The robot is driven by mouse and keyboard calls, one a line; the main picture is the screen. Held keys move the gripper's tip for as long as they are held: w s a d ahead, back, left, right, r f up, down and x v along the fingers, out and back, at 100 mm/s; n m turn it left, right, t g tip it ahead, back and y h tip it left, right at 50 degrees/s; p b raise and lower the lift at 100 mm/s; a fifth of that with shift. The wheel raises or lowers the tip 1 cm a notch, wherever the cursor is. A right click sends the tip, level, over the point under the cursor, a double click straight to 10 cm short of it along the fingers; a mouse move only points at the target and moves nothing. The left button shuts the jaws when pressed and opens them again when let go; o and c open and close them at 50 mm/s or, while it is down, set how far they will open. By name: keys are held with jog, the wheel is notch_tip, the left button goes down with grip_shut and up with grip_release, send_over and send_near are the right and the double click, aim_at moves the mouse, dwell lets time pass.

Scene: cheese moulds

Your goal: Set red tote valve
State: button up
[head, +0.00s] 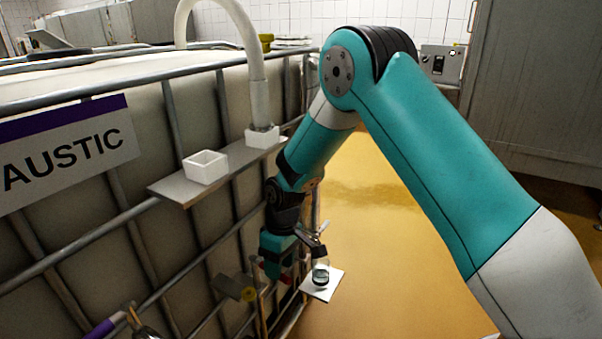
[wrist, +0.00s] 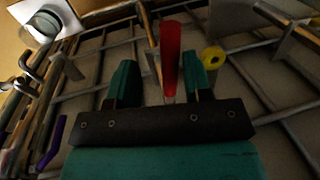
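The red valve handle (wrist: 171,58) stands upright in the wrist view, between my two teal fingers and nearer the right one. Gaps show on both sides of it. My gripper (wrist: 160,80) is open and holds nothing. In the head view my gripper (head: 280,268) points down beside the caged tote. Only a small bit of the red handle (head: 287,277) shows there, partly hidden by the gripper. I cannot tell how deep the handle sits between the fingers.
A purple handle (head: 100,329) sits lower left on the tote cage. A yellow ring (wrist: 212,57) is close behind my right finger. A small plate (head: 311,289) holds a glass jar (head: 320,274) beside my gripper. A shelf (head: 170,188) with a white box (head: 205,166) juts out above.

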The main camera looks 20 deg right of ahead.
notch_tip(320, 180, up, 12)
jog(key=w+d+r+p, duration=0.1)
jog(key=d+p, duration=0.1)
jog(key=s+a+r+p, duration=0.2)
jog(key=s+r+p, duration=0.1)
jog(key=s+r, duration=0.2)
jog(key=s+a+r+y+p, duration=0.1)
jog(key=s+a+r+p, duration=0.1)
jog(key=s+r, duration=0.4)
notch_tip(320, 180, up, 4)
jog(key=shift+s+r+t+p, duration=0.2)
jog(key=shift+t+p, duration=0.1)
jog(key=shift+p, duration=0.35)
jog(key=shift+w+a+f, duration=0.1)
